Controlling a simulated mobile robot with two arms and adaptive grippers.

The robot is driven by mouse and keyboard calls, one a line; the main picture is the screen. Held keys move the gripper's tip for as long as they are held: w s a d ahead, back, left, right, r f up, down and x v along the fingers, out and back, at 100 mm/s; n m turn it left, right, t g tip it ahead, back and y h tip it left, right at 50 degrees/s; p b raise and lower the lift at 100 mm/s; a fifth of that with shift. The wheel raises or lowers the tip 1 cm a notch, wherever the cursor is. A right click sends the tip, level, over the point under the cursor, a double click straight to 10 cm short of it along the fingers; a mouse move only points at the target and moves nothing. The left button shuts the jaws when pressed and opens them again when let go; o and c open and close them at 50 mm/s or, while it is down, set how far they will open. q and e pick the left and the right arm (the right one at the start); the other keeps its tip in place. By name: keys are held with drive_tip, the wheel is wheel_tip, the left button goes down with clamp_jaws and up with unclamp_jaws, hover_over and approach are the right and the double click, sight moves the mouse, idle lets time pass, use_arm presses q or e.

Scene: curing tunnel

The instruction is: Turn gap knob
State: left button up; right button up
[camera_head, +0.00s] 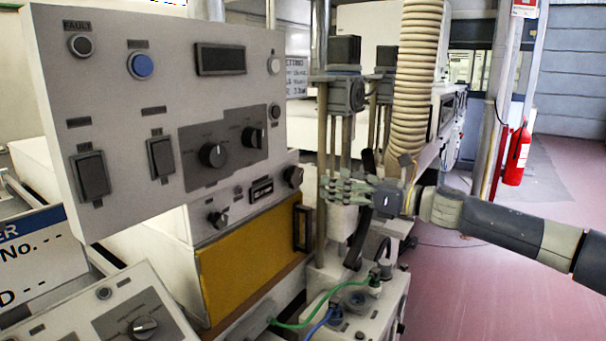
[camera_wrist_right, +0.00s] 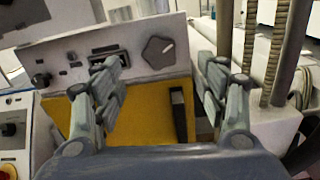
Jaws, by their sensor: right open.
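A low white unit with a yellow front carries a dark knob (camera_head: 293,176) at its right end. This knob looks large in the right wrist view (camera_wrist_right: 158,52), with a pale pointer line. A smaller knob (camera_head: 217,219) sits at the unit's left, also seen in the wrist view (camera_wrist_right: 41,80). No readable label tells me which is the gap knob. My right gripper (camera_head: 328,190) is open and empty, right of the unit, its fingers pointing left. In the wrist view its fingers (camera_wrist_right: 163,78) are spread, with the large knob beyond and between them, apart from both. My left gripper is not visible.
A grey control panel (camera_head: 120,30) with switches and knobs rises above the unit. A vertical post (camera_head: 322,140) and a ribbed hose (camera_head: 415,75) stand close to my right gripper. A black handle (camera_head: 302,228) juts from the yellow front (camera_head: 245,262). Red floor is clear at right.

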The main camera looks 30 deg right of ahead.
sight(298, 174)
drive_tip(key=p+x, duration=0.6)
drive_tip(key=x, duration=0.3)
drive_tip(key=shift+r, duration=0.1)
drive_tip(key=shift+w+a+p, duration=0.2)
drive_tip(key=shift+w+p, duration=0.15)
drive_tip(key=shift+w, duration=0.2)
drive_tip(key=shift+c, duration=0.6)
drive_tip(key=c, duration=1)
